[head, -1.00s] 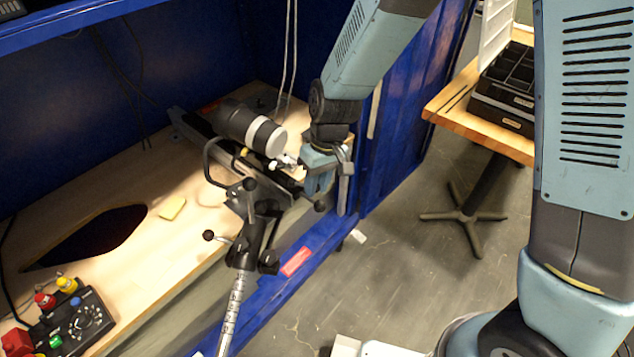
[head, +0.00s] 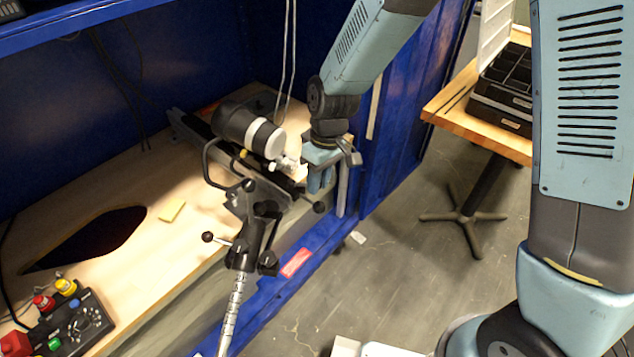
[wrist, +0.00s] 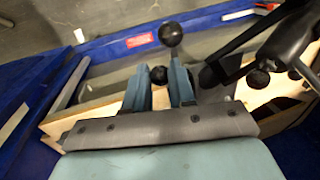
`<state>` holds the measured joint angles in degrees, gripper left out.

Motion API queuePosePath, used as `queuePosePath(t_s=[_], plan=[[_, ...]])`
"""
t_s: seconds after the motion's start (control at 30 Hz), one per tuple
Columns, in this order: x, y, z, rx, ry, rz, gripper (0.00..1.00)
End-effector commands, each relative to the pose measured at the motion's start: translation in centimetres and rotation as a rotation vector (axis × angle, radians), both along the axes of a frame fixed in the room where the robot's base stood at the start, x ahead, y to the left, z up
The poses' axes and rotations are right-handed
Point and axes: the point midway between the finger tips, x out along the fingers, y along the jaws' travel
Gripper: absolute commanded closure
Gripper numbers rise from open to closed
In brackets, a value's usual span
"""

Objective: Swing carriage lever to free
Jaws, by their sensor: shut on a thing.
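My gripper (head: 321,187) is at the right side of the rail, beside the carriage with the black-and-white cylinder (head: 262,137). In the wrist view, its two blue-grey fingers (wrist: 160,80) stand a little apart, with a small black knob (wrist: 158,75) between them. I take this as the carriage lever, held in the fingers; its shaft is mostly hidden. A larger black ball knob (wrist: 171,34) shows just beyond the fingertips. In the head view, a black ball (head: 319,207) shows just below the fingers, and the grip itself is hidden there.
The black clamp head (head: 252,225) with its own knobs (head: 207,237) and a graduated rod stands in front. A curved black handle (head: 207,165) is left of the cylinder. A blue wall stands close behind my gripper. A control box (head: 75,325) lies front left.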

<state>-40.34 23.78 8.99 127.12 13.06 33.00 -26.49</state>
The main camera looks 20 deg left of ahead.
Motion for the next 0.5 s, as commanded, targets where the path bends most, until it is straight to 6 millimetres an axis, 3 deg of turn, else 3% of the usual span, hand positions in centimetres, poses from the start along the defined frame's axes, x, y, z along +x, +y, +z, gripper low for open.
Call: queuePosePath(t_s=[0.4, 0.43, 0.5], plan=[[0.28, -0.05, -0.01, -0.001, -0.001, 0.036, 1.0], [0.28, -0.05, -0.01, -0.001, -0.001, 0.036, 0.73], [0.27, -0.04, -0.01, -0.001, -0.001, 0.035, 0.66]])
